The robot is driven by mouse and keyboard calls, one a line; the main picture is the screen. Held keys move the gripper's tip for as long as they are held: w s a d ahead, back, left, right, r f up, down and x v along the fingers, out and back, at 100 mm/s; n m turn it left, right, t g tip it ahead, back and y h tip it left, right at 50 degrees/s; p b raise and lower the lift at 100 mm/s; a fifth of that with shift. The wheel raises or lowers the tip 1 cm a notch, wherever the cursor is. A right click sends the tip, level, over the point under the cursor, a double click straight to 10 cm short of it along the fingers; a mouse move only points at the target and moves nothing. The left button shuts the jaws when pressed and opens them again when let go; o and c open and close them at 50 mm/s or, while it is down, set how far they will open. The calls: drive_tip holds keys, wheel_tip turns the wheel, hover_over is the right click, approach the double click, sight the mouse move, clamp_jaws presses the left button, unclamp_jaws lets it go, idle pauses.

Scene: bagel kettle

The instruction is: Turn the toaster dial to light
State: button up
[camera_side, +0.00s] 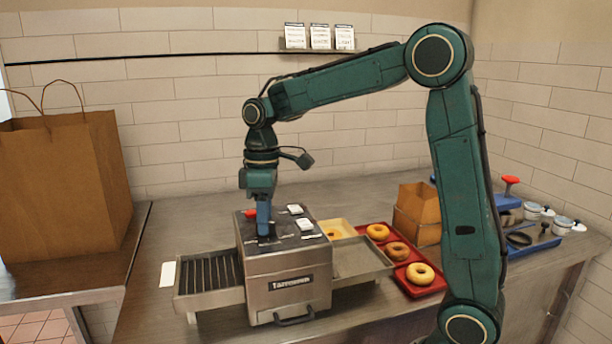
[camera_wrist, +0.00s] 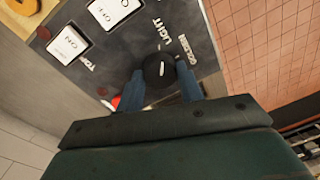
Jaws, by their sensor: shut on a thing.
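The toaster (camera_side: 290,285) is a steel box with a dark top panel, standing on the counter. Its black round dial (camera_wrist: 159,68) has a short white mark running roughly up and down in the wrist view. The word LIGHT is printed just above the dial there, and GOLDEN is to its upper right. I cannot tell exactly which label the mark meets. My gripper (camera_side: 264,232) points down onto the panel. In the wrist view its blue fingers (camera_wrist: 160,82) are shut on the dial, one on each side. In the side view the fingers hide the dial.
A slatted tray (camera_side: 208,273) extends left. A red tray (camera_side: 420,289) with bagels and a cardboard box (camera_side: 417,212) stand right. A paper bag (camera_side: 62,195) is far left.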

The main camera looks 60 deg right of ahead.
drive_tip(key=shift+r+n, duration=0.1)
drive_tip(key=shift+n, duration=0.5)
drive_tip(key=o, duration=1)
drive_tip(key=shift+w+d+r, duration=0.1)
drive_tip(key=shift+r, duration=1.75)
drive_tip(key=shift+w+d+r, duration=0.1)
drive_tip(key=shift+r, duration=1.75)
drive_tip(key=shift+s, duration=0.15)
